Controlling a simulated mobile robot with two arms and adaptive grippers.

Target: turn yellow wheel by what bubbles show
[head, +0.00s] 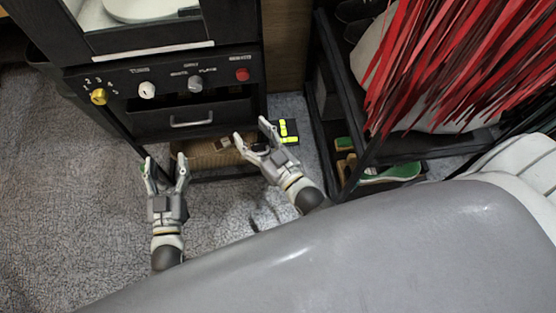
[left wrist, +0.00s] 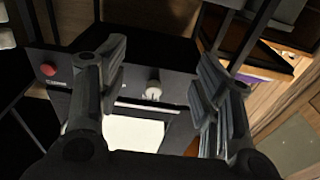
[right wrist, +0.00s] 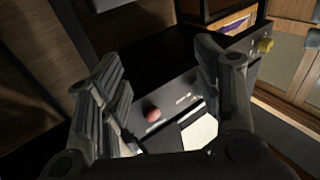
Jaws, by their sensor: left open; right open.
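The yellow wheel (head: 98,96) sits at the left end of the black machine's control panel (head: 170,98), with small numbers around it. A yellow knob, seemingly the same wheel, shows in the right wrist view (right wrist: 265,45). Bubbles cannot be made out; only the lower part of the machine's window (head: 105,14) is in view, with a white object behind it. My left gripper (head: 166,165) is open and empty, below and right of the wheel, apart from it. My right gripper (head: 251,131) is open and empty, near the machine's lower right corner.
A white knob (head: 147,90), a grey knob (head: 195,83) and a red button (head: 242,74) line the panel. A drawer with a handle (head: 191,122) is below. A black rack (head: 345,180) with red strips (head: 450,60) stands right. Carpet at left is clear.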

